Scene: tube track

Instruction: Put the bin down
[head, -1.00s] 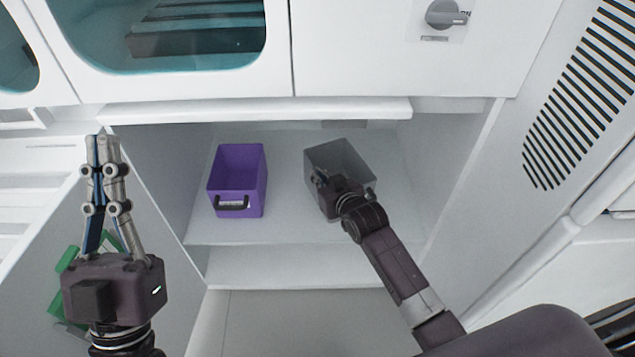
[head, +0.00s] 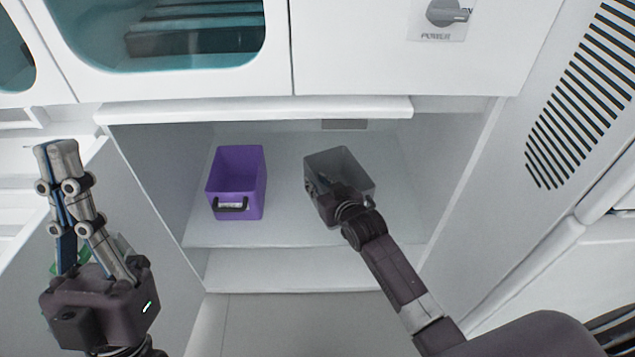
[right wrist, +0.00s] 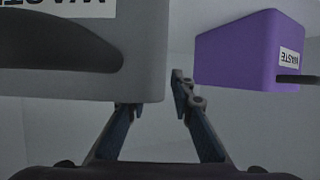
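The grey bin (head: 352,163) stands upright on the floor of the open white compartment (head: 285,232), right of the purple bin. My right gripper (head: 322,187) is at its front left part. In the right wrist view the grey bin (right wrist: 140,50) fills the upper left, with a dark handle opening and part of an upside-down label. My right gripper (right wrist: 155,97) shows there with its fingers apart; the bin hides the left fingertip. My left gripper (head: 55,147) is at the left, fingers together and empty, away from the bins.
The purple bin (head: 238,170) stands to the left with a dark handle and a label; it also shows in the right wrist view (right wrist: 235,50). An open door (head: 120,215) is on the left. A green object (head: 60,262) shows partly behind my left gripper.

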